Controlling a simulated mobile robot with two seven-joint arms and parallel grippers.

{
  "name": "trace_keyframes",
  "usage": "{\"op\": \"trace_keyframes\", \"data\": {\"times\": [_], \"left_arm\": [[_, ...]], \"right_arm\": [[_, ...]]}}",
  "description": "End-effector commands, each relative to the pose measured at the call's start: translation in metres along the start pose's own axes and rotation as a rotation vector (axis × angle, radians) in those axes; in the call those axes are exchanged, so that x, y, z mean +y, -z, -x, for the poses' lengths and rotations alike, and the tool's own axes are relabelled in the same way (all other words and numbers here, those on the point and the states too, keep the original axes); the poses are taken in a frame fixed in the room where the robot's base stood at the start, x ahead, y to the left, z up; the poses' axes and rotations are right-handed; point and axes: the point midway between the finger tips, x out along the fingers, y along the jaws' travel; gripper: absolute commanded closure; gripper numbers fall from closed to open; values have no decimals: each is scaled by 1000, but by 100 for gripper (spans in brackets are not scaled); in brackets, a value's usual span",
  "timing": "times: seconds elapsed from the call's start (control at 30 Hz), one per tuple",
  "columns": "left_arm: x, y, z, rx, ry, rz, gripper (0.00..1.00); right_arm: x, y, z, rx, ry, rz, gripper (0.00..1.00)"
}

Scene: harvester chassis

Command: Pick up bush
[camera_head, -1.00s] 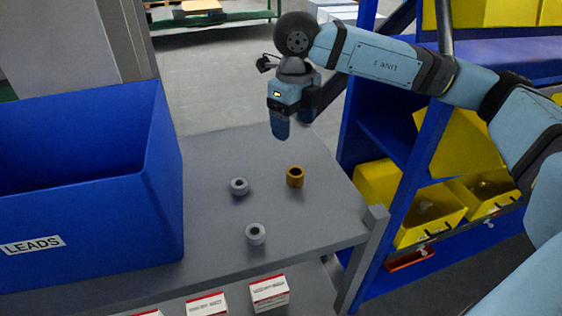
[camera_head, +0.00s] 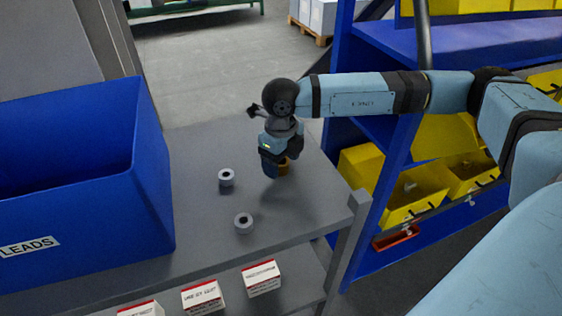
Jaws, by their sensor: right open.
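Three bushes are on the grey table (camera_head: 200,215). A brass-coloured bush (camera_head: 285,168) stands at the right, partly hidden behind my right gripper (camera_head: 270,172). A grey bush (camera_head: 226,178) stands to its left, and another grey bush (camera_head: 244,223) is nearer the front edge. My right gripper points down beside the brass bush and covers part of it. Its jaws are open, though the gap between the fingers is hard to see. I cannot tell whether the fingers are around the brass bush or in front of it. My left gripper is not in view.
A large blue bin (camera_head: 88,190) labelled LEADS stands on the table's left. White-and-red boxes (camera_head: 262,279) lie on the shelf below. A blue rack (camera_head: 375,255) with yellow bins (camera_head: 412,190) stands at the right, close to my right arm.

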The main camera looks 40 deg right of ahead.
Motion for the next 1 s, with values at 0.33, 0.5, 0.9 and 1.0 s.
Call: {"op": "trace_keyframes", "data": {"times": [0.33,0.5,0.9,1.0], "left_arm": [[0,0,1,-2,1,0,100],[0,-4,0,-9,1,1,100],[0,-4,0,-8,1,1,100],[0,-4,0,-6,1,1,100]], "right_arm": [[0,0,-8,0,-1,0,33],[0,0,-8,0,-1,0,72],[0,0,-5,-2,-1,0,83],[0,-1,2,-3,0,0,83]]}}
